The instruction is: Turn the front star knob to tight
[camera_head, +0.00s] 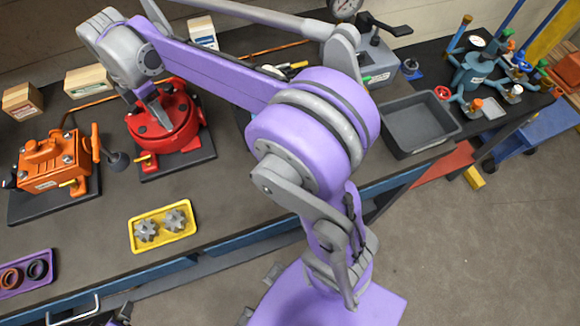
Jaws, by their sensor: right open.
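Two grey star knobs sit in a yellow tray (163,246) near the front edge of the bench: a left one (146,230) and a right one (176,220). A red round motor unit (182,132) stands behind the tray on a dark plate, with a yellow fitting (146,161) low at its front left. I cannot tell which part is the front star knob. My right gripper (158,112) is open, pointing down over the red unit. It hides part of the unit's top, and contact is unclear. My left gripper is not in view.
An orange motor (50,165) stands left of the red unit. A purple tray (40,285) holds two rings at the front left. An empty grey bin (415,122) is at the right. My right arm spans the middle. Bare bench lies around the yellow tray.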

